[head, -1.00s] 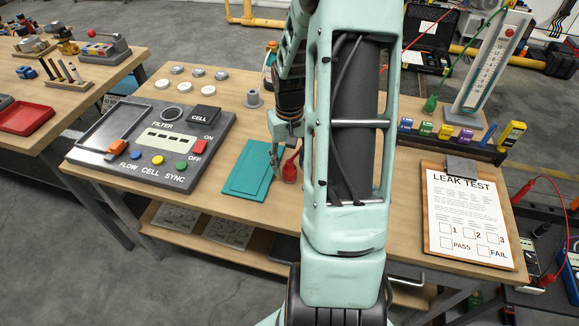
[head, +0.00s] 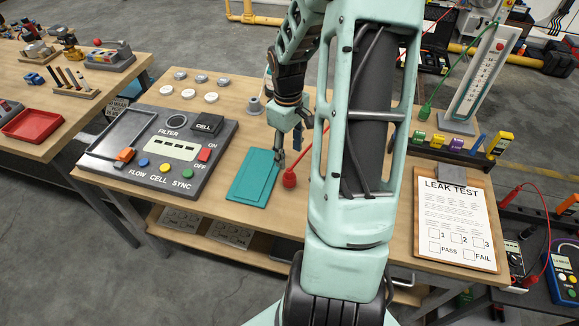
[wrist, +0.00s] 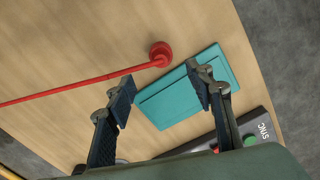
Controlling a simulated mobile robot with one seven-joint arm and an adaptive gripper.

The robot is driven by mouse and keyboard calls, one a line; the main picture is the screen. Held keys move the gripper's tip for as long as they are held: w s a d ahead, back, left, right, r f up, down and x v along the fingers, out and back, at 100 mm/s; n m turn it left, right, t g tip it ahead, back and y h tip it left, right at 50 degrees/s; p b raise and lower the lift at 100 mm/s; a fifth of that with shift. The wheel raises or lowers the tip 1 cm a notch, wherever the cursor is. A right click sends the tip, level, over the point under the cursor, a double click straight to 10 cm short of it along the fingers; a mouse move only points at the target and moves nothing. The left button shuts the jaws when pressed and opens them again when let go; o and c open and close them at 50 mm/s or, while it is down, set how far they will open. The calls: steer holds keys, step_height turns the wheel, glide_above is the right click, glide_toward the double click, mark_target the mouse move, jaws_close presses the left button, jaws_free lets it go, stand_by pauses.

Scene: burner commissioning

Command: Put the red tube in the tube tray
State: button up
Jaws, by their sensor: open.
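The red tube (wrist: 85,83) is long and thin with a round red end (wrist: 160,54), and lies across the wooden bench in the wrist view. In the head view its round end (head: 289,179) sits just right of a flat teal tray-like piece (head: 241,190), and my arm hides much of its length. The teal piece also shows in the wrist view (wrist: 222,68); I cannot tell for sure that it is the tube tray. My gripper (head: 281,157) is open and empty above the bench. In the wrist view its fingertips (wrist: 163,88) are apart, with the tube's end beyond them.
A grey control panel (head: 150,181) with buttons stands left of the teal piece. Several round discs (head: 201,79) lie behind it. A clipboard (head: 456,220) and a rack of coloured blocks (head: 440,155) are at the right. A red tray (head: 32,123) is on the other table.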

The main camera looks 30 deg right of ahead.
mark_target(290, 170)
steer(key=shift+a+r+n, duration=0.1)
steer(key=shift+a+n, duration=0.05)
steer(key=shift+n, duration=0.45)
steer(key=shift+f+p, duration=0.3)
steer(key=shift+f, duration=0.05)
step_height(290, 170, down, 5)
steer(key=shift+f, duration=0.15)
steer(key=shift+s+f, duration=0.15)
steer(key=shift+f, duration=2.5)
jaws_close()
steer(key=shift+d+r, duration=0.1)
steer(key=shift+d, duration=0.1)
